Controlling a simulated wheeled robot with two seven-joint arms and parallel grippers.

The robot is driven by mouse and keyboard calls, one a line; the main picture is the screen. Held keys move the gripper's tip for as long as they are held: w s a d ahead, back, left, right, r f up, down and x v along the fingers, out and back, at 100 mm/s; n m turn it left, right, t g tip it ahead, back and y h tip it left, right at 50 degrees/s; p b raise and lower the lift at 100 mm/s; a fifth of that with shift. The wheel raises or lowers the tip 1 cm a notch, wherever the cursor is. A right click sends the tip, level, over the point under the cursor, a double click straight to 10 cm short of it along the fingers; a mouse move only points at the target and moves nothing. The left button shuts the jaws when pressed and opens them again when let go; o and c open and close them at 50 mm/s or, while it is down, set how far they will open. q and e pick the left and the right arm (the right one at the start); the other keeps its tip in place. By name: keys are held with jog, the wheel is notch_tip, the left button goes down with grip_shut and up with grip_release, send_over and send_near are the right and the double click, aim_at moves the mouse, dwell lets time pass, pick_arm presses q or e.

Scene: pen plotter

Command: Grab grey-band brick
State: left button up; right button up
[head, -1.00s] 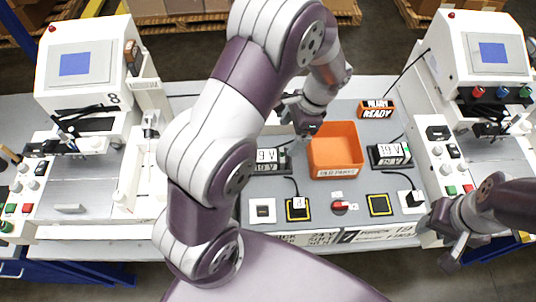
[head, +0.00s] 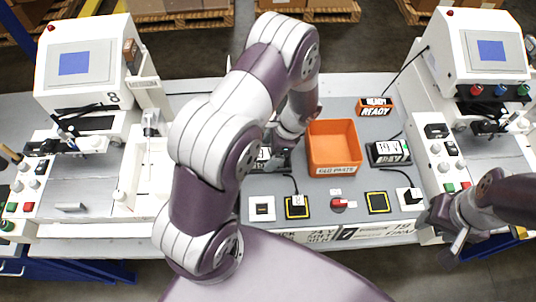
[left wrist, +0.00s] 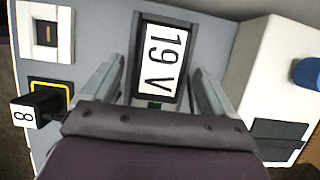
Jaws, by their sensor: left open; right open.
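A black power brick (head: 263,154) with a white label lies on the grey bench left of the orange bin, partly hidden by my left gripper (head: 280,158). The left wrist view shows the brick (left wrist: 160,58) with a "19 V" label and a small green mark at its near end. My left gripper (left wrist: 158,88) is open, with a finger on each side of the brick; contact cannot be told. A second black brick (head: 388,152), also labelled "19 V", lies right of the bin. I cannot make out a grey band on either brick. My right gripper (head: 452,238) is open and empty at the right front.
An orange bin (head: 334,170) stands between the bricks, with an orange "READY" block (head: 376,108) behind it. Switches and yellow-edged pads (head: 379,204) line the front. A black plug (left wrist: 38,106) stands beside the left gripper. White machines (head: 80,68) flank the bench.

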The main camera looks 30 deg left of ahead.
pick_arm(q)
jog(key=shift+f, duration=0.25)
dwell(0.3)
jog(key=c, duration=1.4)
